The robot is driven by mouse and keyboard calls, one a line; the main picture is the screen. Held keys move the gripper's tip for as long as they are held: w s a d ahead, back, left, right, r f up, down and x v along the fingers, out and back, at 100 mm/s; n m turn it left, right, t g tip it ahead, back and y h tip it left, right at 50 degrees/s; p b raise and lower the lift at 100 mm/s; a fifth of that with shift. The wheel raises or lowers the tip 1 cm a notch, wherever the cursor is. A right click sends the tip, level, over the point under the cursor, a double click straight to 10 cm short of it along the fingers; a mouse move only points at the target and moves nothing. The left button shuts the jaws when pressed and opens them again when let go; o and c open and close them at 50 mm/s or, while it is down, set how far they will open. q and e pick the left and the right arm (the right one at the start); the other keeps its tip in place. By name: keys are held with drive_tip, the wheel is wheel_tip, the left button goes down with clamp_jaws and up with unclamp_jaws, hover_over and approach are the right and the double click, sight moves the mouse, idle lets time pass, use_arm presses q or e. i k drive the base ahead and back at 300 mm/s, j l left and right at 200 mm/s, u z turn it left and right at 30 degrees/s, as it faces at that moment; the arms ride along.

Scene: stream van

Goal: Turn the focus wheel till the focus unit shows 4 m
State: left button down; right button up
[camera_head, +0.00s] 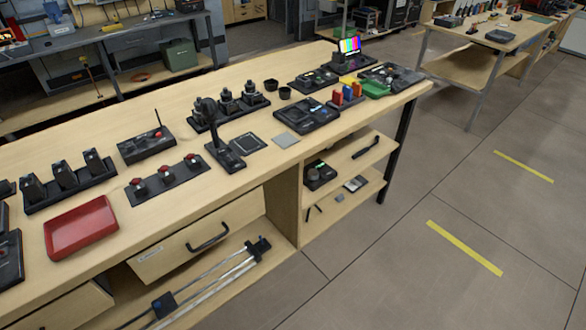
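Neither of my grippers is in view. I cannot tell for sure which thing is the focus unit with its wheel. A small dark device with a round grey top (320,174), possibly a wheel, stands on the upper shelf under the bench's right end. A flat dark unit (306,115) with a small bluish patch lies on the bench top above it. Both are too small to read any distance from here.
The long wooden bench (85,170) carries a red tray (80,227), a black board with red knobs (167,180), a radio-like box (145,145) and a lit colour-bar screen (349,46). A drawer (200,236) sits below. The floor to the right (430,190) is clear.

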sight(313, 173)
drive_tip(key=i+l+u, duration=0.15)
drive_tip(key=l+u, duration=0.15)
drive_tip(key=i+l+u, duration=0.15)
drive_tip(key=l+u, duration=0.15)
drive_tip(key=i+l+u, duration=0.1)
drive_tip(key=l+u, duration=0.15)
drive_tip(key=l, duration=0.25)
drive_tip(key=l+u, duration=0.3)
drive_tip(key=i+l, duration=0.05)
drive_tip(key=l, duration=0.05)
